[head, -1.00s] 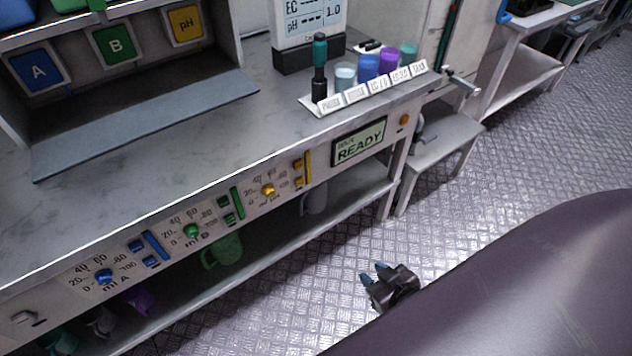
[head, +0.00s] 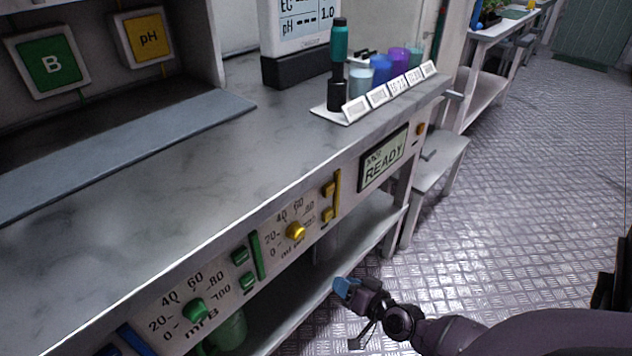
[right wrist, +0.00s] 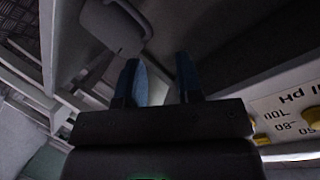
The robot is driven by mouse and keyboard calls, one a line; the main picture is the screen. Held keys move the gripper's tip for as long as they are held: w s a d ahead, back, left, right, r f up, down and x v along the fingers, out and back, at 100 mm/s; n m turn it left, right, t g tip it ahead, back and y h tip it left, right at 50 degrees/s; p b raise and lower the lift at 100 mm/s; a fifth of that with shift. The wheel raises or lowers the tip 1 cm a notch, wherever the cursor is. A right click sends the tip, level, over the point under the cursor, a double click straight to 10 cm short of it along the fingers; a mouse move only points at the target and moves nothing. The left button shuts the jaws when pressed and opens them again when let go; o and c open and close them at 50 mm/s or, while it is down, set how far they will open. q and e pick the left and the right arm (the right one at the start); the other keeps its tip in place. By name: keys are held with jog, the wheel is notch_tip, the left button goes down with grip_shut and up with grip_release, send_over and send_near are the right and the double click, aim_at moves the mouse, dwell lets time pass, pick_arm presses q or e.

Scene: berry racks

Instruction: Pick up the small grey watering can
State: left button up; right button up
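The grey watering can (head: 327,243) stands on the lower shelf under the bench, near its right end, in the head view. It is dim and partly hidden by the bench front. In the right wrist view a grey rounded body with a thin loop, which looks like the can (right wrist: 112,28), shows beyond my fingers and to the left. My right gripper (head: 346,288) is at the front edge of the lower shelf, apart from the can. Its blue fingers are spread with nothing between them in the right wrist view (right wrist: 158,82). My left gripper is not in view.
The bench top (head: 170,180) and its control panel (head: 225,275) overhang the lower shelf (head: 290,310). A green can (head: 228,333) stands further left on that shelf. A grey stool (head: 440,160) stands beyond the bench leg. The metal floor (head: 530,180) at right is clear.

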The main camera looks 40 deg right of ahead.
jog(key=w+d+f+m+h+b, duration=0.1)
jog(key=w+d+m, duration=0.1)
jog(key=w, duration=0.6)
jog(key=w+d+f+m+b, duration=0.1)
jog(key=w+d, duration=0.3)
jog(key=w, duration=0.4)
jog(key=shift+f+m+h+b, duration=0.35)
jog(key=shift+f+m+h, duration=0.05)
jog(key=shift+f+m, duration=0.15)
jog(key=shift+r, duration=0.1)
grip_shut()
